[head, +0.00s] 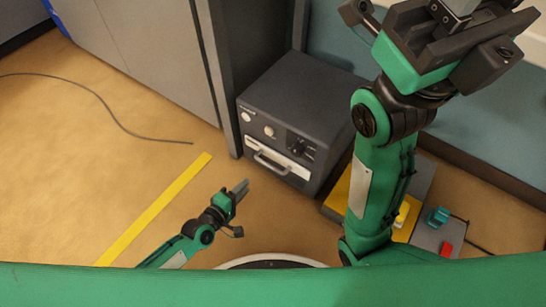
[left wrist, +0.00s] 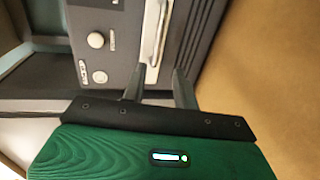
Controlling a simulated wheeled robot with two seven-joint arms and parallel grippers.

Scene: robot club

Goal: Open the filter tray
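The filter tray (head: 282,159) is a white-fronted strip low on the front of a dark grey box (head: 312,92). It has a bar handle (head: 270,164) and appears closed, flush with the box. In the left wrist view, the handle (left wrist: 161,32) runs upward beyond my fingertips. My left gripper (head: 241,187) is open and empty, just short of the handle and to its left in the head view. In the left wrist view its two fingers (left wrist: 158,78) stand apart. My right gripper (head: 460,15) is raised at the top right; its fingertips are not clear.
Round knobs (head: 269,131) and a dark dial sit above the tray. A grey cabinet (head: 165,50) stands left of the box. A yellow floor stripe (head: 155,208) and a cable (head: 110,110) lie on open floor. Pads with coloured controls (head: 437,235) lie at right.

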